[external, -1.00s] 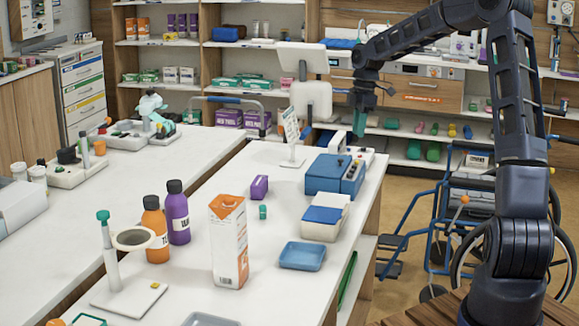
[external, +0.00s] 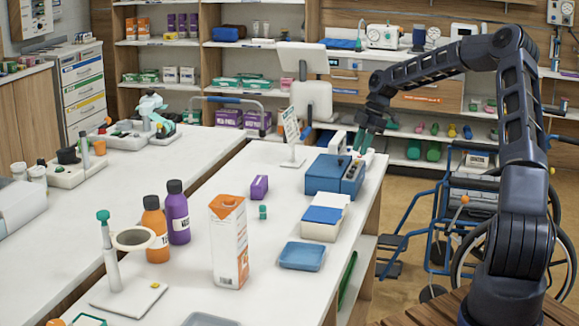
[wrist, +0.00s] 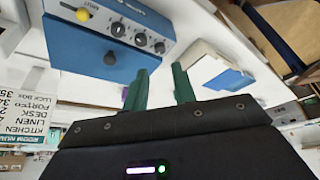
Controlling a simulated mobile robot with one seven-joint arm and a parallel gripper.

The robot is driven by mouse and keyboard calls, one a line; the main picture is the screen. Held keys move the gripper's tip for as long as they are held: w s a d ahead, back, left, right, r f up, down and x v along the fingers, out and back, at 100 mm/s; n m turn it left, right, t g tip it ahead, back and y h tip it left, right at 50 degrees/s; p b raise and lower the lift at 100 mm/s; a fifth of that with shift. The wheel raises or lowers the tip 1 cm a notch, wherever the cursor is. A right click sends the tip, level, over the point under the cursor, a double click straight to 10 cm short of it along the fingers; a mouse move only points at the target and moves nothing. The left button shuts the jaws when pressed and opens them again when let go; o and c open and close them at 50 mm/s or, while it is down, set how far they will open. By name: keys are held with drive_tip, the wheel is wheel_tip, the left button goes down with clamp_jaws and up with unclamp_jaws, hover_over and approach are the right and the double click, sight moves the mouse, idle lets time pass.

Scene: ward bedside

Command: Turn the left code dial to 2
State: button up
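The blue lock box (external: 325,172) stands on the white counter, with a dial panel on its right part. The dial numbers are too small to read. My gripper (external: 362,142) is just above the panel's far end in the external view. In the wrist view its two green fingers (wrist: 162,84) are apart with nothing between them, and no contact with a dial shows.
A white container with a blue lid (external: 323,215) stands in front of the box. A sign (external: 291,126) stands to its left; its room list (wrist: 28,120) shows upside down in the wrist view. A blue tray (external: 302,256) lies nearer. Counter between is partly clear.

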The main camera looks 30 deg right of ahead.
sight(350, 174)
drive_tip(key=x, duration=0.8)
drive_tip(key=shift+c, duration=0.2)
clamp_jaws()
